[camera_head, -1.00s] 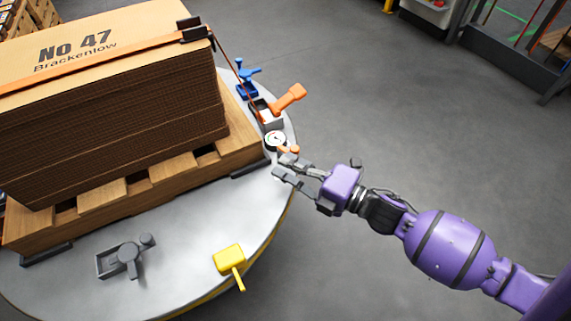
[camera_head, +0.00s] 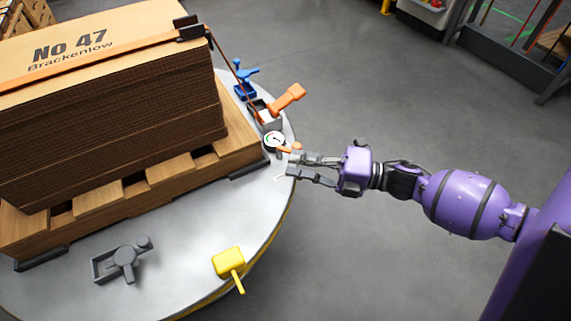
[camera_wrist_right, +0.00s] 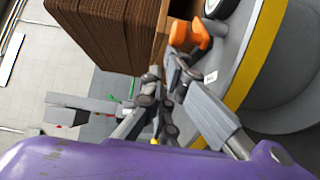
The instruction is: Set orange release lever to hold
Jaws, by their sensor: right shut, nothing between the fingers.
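A small orange lever (camera_head: 291,147) sits beside a round white gauge (camera_head: 274,140) at the turntable's right rim. It also shows in the right wrist view (camera_wrist_right: 189,38), just beyond the fingers. A larger orange handle (camera_head: 288,97) rises from a grey block behind the gauge. I cannot tell for certain which of them is the release lever. My right gripper (camera_head: 293,168) is shut and empty, just in front of the small lever. In the right wrist view its fingertips (camera_wrist_right: 166,82) are close to this lever; contact is not clear. My left gripper is not in view.
A strapped cardboard stack (camera_head: 110,110) on a wooden pallet (camera_head: 125,195) fills the turntable's left. A blue fitting (camera_head: 246,82) stands behind, a yellow lever (camera_head: 229,263) and a grey latch (camera_head: 124,260) in front.

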